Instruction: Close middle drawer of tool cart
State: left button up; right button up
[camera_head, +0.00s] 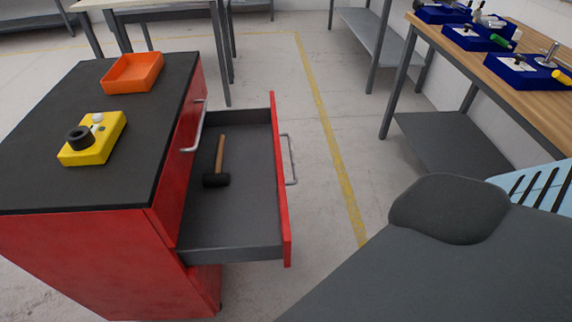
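The red tool cart (90,255) with a black top stands at the left. One drawer (240,220) is pulled far out to the right. It has a grey inside, a red front (279,185) and a silver handle (291,160). A mallet (217,162) with a wooden handle and black head lies in it. Above it, a drawer with its own silver handle (196,128) is shut. The lower part of the cart is partly hidden behind the open drawer. Neither of my grippers is in view.
An orange tray (132,72) and a yellow block with a black ring (92,139) sit on the cart top. A wooden workbench (530,95) with blue trays stands at the right. A light blue slotted object (540,187) is below it. Bare floor lies right of the drawer.

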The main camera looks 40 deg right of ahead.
aim_at(245, 220)
jog(key=i+l+z, duration=0.2)
jog(key=l, duration=0.2)
jog(key=l+z, duration=0.2)
jog(key=l, duration=0.2)
jog(key=i+l+z, duration=0.2)
jog(key=l, duration=0.1)
